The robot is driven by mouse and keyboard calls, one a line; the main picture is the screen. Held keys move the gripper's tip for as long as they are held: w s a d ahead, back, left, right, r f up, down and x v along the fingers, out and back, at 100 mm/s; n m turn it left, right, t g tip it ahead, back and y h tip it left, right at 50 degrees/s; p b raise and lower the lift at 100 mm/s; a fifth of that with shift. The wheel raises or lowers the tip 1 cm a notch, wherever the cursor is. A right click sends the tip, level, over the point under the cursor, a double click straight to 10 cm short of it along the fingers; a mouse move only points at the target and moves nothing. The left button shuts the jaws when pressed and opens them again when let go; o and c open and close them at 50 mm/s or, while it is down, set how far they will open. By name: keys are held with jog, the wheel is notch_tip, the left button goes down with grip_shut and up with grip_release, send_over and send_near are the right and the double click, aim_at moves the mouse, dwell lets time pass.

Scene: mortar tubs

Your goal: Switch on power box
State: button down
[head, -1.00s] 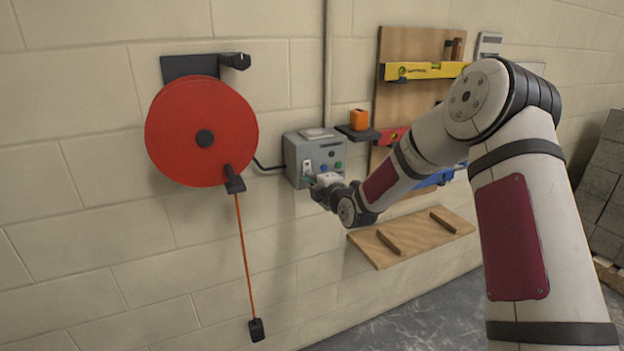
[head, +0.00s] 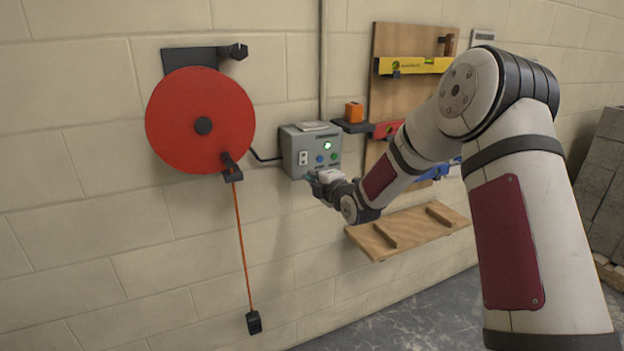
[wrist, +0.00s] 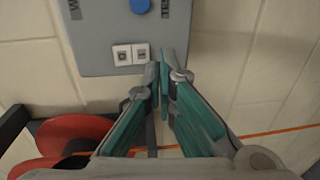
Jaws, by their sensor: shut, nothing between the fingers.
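The grey power box (head: 290,149) is fixed to the wall at the centre of the head view. A green light (head: 327,146) glows on its front, with a blue button and a green button below it. A white rocker switch (head: 303,158) is on the left of its front; it also shows in the wrist view (wrist: 130,54). My gripper (head: 312,177) is just below the box's lower front, near the switch. In the wrist view my gripper (wrist: 159,62) has its teal fingers closed together and empty, beside the switch. I cannot tell whether the fingertips touch the box.
A red reel (head: 180,120) with an orange cord hangs left of the box. A small shelf (head: 352,127) with an orange block is at its right. A tool board (head: 387,95) and a wooden shelf (head: 410,232) are farther right. The wall below the box is bare.

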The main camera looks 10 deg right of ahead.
jog(key=f+v, duration=0.2)
jog(key=v, duration=0.7)
jog(key=shift+s, duration=0.25)
jog(key=shift+f, duration=0.1)
jog(key=s+d+r+m+g+h+p, duration=0.1)
jog(key=s+r+m+g+h, duration=0.15)
jog(key=s+r+m, duration=0.45)
jog(key=s+d+r+m+g+h, duration=0.2)
jog(key=s+r+m+g, duration=0.15)
jog(key=s, duration=0.65)
jog(key=s+a+m+g+p, duration=0.1)
jog(key=s+m+g, duration=0.5)
jog(key=s, duration=2.2)
jog(key=a+r+m, duration=0.1)
jog(key=m, duration=0.3)
jog(key=shift+s+p, duration=0.3)
jog(key=shift+s, duration=0.1)
